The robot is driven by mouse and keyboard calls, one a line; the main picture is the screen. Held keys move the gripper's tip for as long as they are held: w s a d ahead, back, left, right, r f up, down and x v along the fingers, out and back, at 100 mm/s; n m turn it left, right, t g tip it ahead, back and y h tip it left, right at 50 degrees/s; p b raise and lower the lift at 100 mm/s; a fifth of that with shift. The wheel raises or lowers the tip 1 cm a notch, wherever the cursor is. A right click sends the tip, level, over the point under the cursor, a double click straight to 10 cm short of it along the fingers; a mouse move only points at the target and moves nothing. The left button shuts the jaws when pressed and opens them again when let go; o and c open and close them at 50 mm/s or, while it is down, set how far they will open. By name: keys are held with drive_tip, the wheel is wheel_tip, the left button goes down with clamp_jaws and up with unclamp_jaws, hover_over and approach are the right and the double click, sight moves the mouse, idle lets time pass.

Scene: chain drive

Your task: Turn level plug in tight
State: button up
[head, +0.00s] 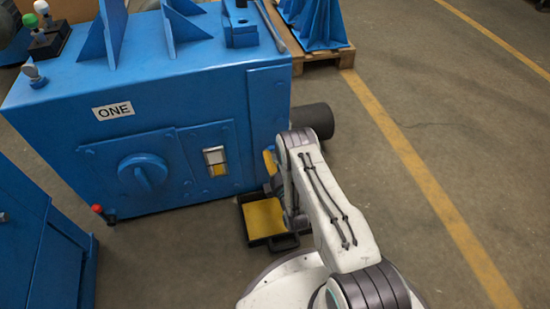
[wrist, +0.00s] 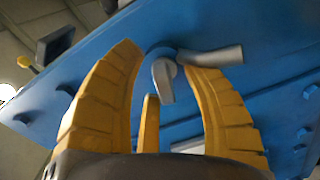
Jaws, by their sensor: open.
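In the wrist view a grey winged piece (wrist: 163,82), which looks like the level plug, sits on the blue face between the yellow fingers of my gripper (wrist: 159,62). The fingers are spread on either side of it, apart from each other. I cannot tell whether they touch it. A grey curved spout or lever (wrist: 215,57) sticks out beside it, close to the right finger. In the head view my gripper is mostly hidden behind my arm at the cabinet's right side; only a yellow bit (head: 269,161) shows. The plug is hidden there.
The blue cabinet (head: 60,120) marked ONE carries a round dial (head: 143,174) and a sight window (head: 215,160) with yellow in its lower part. A black tray with a yellow inside (head: 264,218) lies on the floor. A dark cylinder (head: 314,121) juts out right. Floor right is clear.

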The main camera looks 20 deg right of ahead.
clamp_jaws()
idle(0.4)
